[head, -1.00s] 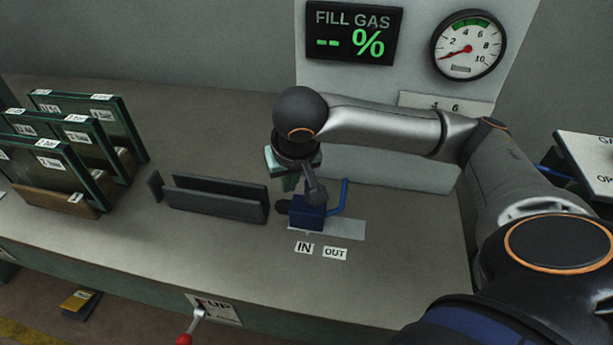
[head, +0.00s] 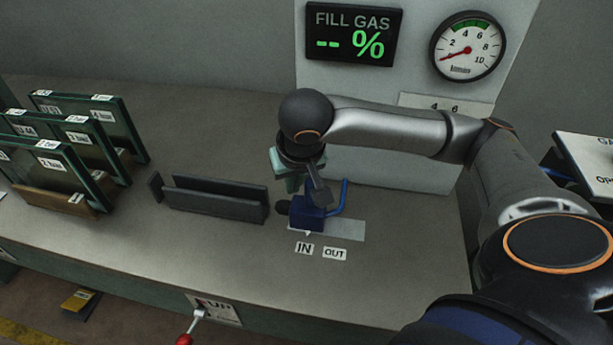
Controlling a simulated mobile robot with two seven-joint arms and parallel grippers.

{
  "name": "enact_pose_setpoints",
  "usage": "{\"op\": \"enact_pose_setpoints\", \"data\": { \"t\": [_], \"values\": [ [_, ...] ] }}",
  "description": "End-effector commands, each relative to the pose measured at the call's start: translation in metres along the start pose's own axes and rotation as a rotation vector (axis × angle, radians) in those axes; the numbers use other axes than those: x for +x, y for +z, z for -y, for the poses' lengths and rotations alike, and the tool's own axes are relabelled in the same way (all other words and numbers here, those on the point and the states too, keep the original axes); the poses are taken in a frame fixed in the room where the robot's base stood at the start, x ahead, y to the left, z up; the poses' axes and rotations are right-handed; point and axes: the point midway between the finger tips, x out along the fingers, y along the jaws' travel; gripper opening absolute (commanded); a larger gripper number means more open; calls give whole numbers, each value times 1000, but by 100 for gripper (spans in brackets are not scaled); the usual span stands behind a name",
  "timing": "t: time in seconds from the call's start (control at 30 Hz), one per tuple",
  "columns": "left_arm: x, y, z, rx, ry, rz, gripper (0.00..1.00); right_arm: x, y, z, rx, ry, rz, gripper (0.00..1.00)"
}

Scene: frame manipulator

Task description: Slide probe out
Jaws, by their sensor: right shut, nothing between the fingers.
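The probe is a small dark blue block (head: 307,212) with a black tip on its left and a blue hose (head: 344,197) rising at its right. It sits on a pale strip (head: 345,230) on the bench, above the IN label (head: 304,248) and left of the OUT label (head: 334,254). My right gripper (head: 318,196) points down at the block's top, shut with nothing held. Whether it touches the block cannot be told. The wrist hides part of the block's back. My left gripper is not in view.
A dark slotted holder (head: 212,198) stands just left of the probe. Framed glass panes (head: 75,150) stand in racks at the left. A FILL GAS display (head: 353,32) and a gauge (head: 468,46) are behind. A red-knobbed lever (head: 190,328) is at the front edge.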

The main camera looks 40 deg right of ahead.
Motion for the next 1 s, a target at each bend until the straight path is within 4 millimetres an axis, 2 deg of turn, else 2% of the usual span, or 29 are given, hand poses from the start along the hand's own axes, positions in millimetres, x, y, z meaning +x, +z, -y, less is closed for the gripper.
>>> {"op": "enact_pose_setpoints", "data": {
  "t": [1.0],
  "values": [
    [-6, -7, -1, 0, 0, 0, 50, -6, 17, -32, 0, 0, 0, 0]
  ]
}}
